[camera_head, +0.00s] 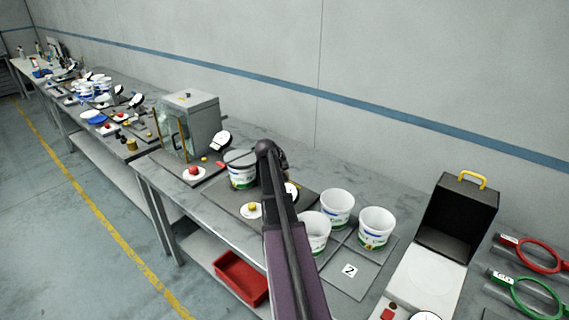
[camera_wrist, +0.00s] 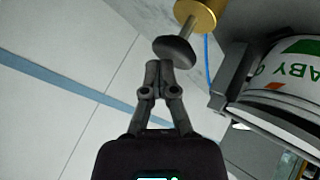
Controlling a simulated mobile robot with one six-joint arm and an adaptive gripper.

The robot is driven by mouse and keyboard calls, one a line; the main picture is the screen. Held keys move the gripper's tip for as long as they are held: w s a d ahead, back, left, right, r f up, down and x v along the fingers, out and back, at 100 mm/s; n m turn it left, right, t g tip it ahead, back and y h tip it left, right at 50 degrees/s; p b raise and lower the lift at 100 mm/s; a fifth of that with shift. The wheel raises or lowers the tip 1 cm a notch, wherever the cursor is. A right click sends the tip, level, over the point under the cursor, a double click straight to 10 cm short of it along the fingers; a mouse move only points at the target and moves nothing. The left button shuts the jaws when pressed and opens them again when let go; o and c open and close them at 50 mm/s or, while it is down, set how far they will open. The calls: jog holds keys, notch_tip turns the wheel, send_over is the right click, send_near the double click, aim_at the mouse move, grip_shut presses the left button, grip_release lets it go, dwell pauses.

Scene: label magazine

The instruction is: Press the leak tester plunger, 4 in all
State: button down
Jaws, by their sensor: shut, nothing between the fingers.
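The plunger shows in the wrist view as a dark rounded knob (camera_wrist: 175,52) on a metal rod that runs into a brass collar (camera_wrist: 196,14). My gripper (camera_wrist: 159,66) is shut and empty, with its fingertips right at the knob's edge. I cannot tell whether they touch it. A white printed tub (camera_wrist: 290,85) is beside the plunger, against a dark grey frame. In the head view, a tub (camera_head: 242,177) under a dark round plate (camera_head: 241,158) stands left of my arm. My arm hides the plunger and my fingertips there.
A yellow button (camera_head: 252,208) is on the bench plate left of my arm. Three open white tubs stand right of my arm, one (camera_head: 337,205) at the back, by a "2" card (camera_head: 349,271). A glass-fronted cabinet (camera_head: 190,125) stands left. A black case (camera_head: 458,220) is at right.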

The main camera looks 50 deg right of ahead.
jog(key=shift+f+b, duration=0.8)
jog(key=shift+f, duration=0.05)
dwell(1.1)
jog(key=shift+r, duration=0.15)
jog(key=shift+r+p, duration=2.15)
jog(key=shift+p, duration=0.15)
jog(key=shift+r, duration=0.1)
notch_tip(320, 180, up, 5)
jog(key=p, duration=0.5)
dwell(1.7)
